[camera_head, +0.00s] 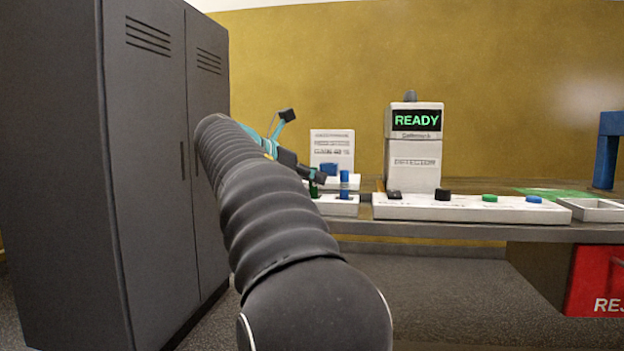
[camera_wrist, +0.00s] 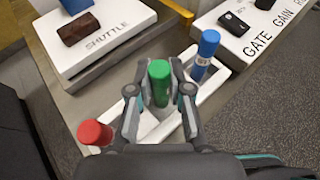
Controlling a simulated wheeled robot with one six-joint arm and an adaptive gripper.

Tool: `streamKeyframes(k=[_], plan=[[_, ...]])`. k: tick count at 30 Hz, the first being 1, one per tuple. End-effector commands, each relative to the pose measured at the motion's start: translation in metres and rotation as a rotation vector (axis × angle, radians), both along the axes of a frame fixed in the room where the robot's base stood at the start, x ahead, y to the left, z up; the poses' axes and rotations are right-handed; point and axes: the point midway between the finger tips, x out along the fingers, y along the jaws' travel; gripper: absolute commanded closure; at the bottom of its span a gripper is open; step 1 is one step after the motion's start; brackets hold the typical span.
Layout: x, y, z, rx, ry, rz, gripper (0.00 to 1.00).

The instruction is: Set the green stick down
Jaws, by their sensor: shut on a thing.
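The green stick (camera_wrist: 159,79) stands upright between the two fingers of my gripper (camera_wrist: 160,92) in the wrist view, and the fingers are shut on it. It is over the middle of a white holder (camera_wrist: 222,76), between a blue stick (camera_wrist: 205,52) and a red stick (camera_wrist: 95,134). In the head view the green stick (camera_head: 313,188) shows low at the left end of the holder (camera_head: 337,208), beside the blue stick (camera_head: 344,184). I cannot tell whether its lower end touches the holder. The red stick is hidden in the head view.
A white SHUTTLE platform (camera_wrist: 118,38) carrying a brown bar (camera_wrist: 80,29) lies close behind the holder. A long white button panel (camera_head: 465,209) and a READY display unit (camera_head: 414,150) stand to the right. A tall grey cabinet (camera_head: 150,160) is at the left.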

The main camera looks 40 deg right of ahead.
Motion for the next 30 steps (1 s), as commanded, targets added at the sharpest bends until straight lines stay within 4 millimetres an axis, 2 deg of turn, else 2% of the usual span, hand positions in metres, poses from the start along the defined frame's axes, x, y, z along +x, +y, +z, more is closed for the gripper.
streamKeyframes(k=[6, 7, 9, 10, 22, 26, 30], plan=[[0.000, 0.000, -0.004, 0.000, 0.001, 0.000, 1.00], [0.000, 0.000, -0.004, 0.000, 0.000, 0.000, 0.76], [0.000, 0.000, -0.004, 0.000, 0.000, 0.000, 0.59], [0.000, 0.000, -0.004, 0.000, 0.000, 0.000, 0.57], [0.000, 0.002, 0.002, 0.000, 0.000, 0.001, 0.57], [0.001, 0.020, 0.010, 0.001, -0.001, 0.004, 0.57], [0.001, 0.047, 0.022, 0.000, -0.001, 0.005, 0.57]])
